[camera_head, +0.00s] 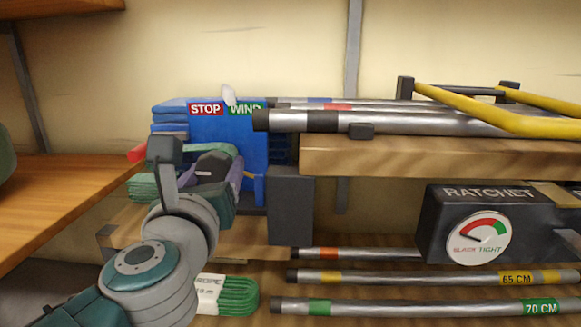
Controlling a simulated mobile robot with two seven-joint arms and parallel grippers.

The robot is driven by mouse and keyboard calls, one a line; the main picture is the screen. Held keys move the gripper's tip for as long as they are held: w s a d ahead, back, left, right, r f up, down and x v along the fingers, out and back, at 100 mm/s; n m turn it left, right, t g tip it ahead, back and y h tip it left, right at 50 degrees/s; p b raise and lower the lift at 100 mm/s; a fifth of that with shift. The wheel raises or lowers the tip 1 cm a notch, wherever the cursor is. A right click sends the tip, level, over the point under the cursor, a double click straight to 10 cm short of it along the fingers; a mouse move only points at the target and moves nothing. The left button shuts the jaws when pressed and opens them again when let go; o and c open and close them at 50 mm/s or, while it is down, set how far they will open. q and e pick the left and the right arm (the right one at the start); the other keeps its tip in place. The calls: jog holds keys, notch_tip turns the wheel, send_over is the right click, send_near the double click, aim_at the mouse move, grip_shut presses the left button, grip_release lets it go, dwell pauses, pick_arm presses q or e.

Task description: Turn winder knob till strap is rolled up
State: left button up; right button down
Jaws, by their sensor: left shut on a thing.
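The winder is a blue box (229,136) on the wooden shelf, left of centre. A red STOP label (206,109) and a green WIND label (246,108) are on its top edge. A pale pointer (229,95) stands up between the labels, over the start of WIND. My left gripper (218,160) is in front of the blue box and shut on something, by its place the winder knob. The gripper body hides the knob and much of the winder's lower front. I cannot make out the strap or how much is rolled. My right gripper is not in view.
Metal tubes (420,121) lie on the upper right shelf beside a yellow frame (470,108). A black RATCHET box (490,221) with a dial and more tubes (420,307) are at lower right. Green rope (238,296) lies below my gripper. A dark block (290,205) stands just right.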

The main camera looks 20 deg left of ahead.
pick_arm(q)
jog(key=shift+c, duration=1)
